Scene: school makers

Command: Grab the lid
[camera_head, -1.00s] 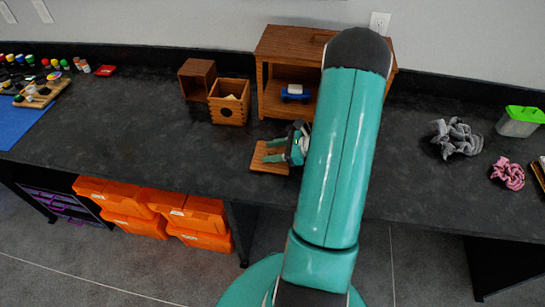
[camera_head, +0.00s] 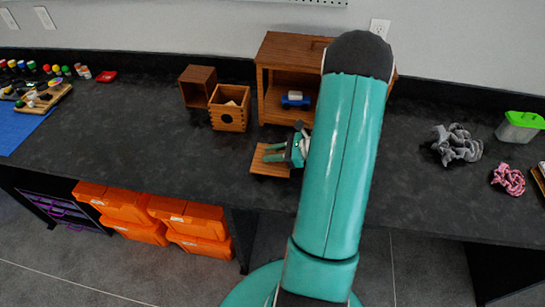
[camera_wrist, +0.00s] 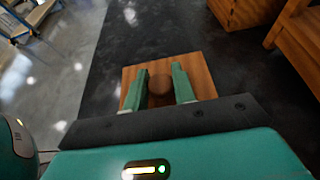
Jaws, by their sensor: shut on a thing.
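The lid (camera_head: 270,172) is a flat, square wooden panel near the front edge of the dark counter. In the wrist view the lid (camera_wrist: 199,72) shows beyond my fingers, with a round brown knob (camera_wrist: 160,86) at its middle. My gripper (camera_wrist: 161,84) is over the lid, with its two green fingers on either side of the knob, shut on it. In the head view my gripper (camera_head: 274,152) is partly hidden by my arm. I cannot tell whether the lid touches the counter.
An open wooden box (camera_head: 230,119) and a smaller wooden box (camera_head: 186,92) stand behind the lid. A wooden shelf unit (camera_head: 290,54) holding a blue object (camera_head: 296,100) is behind my arm. Grey cloth (camera_head: 456,144) and a green-lidded container (camera_head: 519,127) lie right. The counter's left middle is clear.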

